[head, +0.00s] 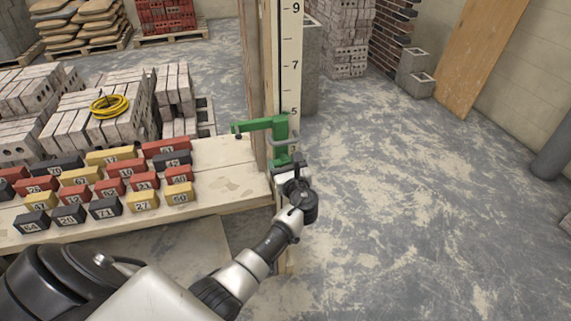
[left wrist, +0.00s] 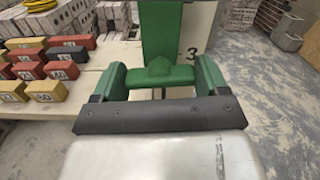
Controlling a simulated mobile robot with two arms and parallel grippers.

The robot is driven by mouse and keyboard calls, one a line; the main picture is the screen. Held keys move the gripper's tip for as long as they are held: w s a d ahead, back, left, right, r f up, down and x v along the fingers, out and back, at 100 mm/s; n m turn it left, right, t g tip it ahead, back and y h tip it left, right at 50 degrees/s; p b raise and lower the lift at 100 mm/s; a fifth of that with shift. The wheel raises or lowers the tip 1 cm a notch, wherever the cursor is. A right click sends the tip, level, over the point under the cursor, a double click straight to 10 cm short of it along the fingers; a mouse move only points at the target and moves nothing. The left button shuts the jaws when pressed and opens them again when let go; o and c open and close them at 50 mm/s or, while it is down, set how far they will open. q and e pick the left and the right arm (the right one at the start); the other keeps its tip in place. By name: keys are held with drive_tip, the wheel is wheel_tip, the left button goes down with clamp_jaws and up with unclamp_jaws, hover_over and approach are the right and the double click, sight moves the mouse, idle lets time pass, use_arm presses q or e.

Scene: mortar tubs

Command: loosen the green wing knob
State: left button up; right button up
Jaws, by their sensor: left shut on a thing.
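The green wing knob (left wrist: 160,74) sits in front of the upright post, between the two fingers of my left gripper (left wrist: 161,82) in the left wrist view. My left gripper is shut on the knob, with one finger at each wing end. The knob belongs to a green clamp (head: 262,125) on the post, whose arm reaches left. In the head view my left gripper (head: 287,166) is at the clamp's lower end, and the knob is mostly hidden there. My right gripper is in neither view.
The post carries a white numbered scale (head: 291,60). A wooden bench (head: 235,180) to its left bears several numbered red, yellow and black blocks (head: 105,180). Grey bricks with a coiled yellow hose (head: 110,106) stand behind. The floor (head: 410,200) at right is open.

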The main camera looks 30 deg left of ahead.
use_arm(q)
drive_tip(key=n+b, duration=0.2)
drive_tip(key=n, duration=0.1)
drive_tip(key=shift+f, duration=0.2)
drive_tip(key=n+b, duration=0.2)
drive_tip(key=n, duration=0.2)
drive_tip(key=shift+b, duration=0.3)
drive_tip(key=n+b, duration=0.3)
drive_tip(key=n, duration=0.1)
drive_tip(key=shift+s+f+b, duration=0.1)
drive_tip(key=shift+f+b, duration=0.05)
drive_tip(key=shift+b, duration=0.2)
drive_tip(key=shift+n+b, duration=0.7)
drive_tip(key=shift+n, duration=0.4)
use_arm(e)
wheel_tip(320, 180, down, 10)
use_arm(q)
drive_tip(key=n+b, duration=0.2)
drive_tip(key=n, duration=0.1)
drive_tip(key=shift+b, duration=0.3)
drive_tip(key=shift+r+n, duration=0.2)
drive_tip(key=shift+n, duration=0.3)
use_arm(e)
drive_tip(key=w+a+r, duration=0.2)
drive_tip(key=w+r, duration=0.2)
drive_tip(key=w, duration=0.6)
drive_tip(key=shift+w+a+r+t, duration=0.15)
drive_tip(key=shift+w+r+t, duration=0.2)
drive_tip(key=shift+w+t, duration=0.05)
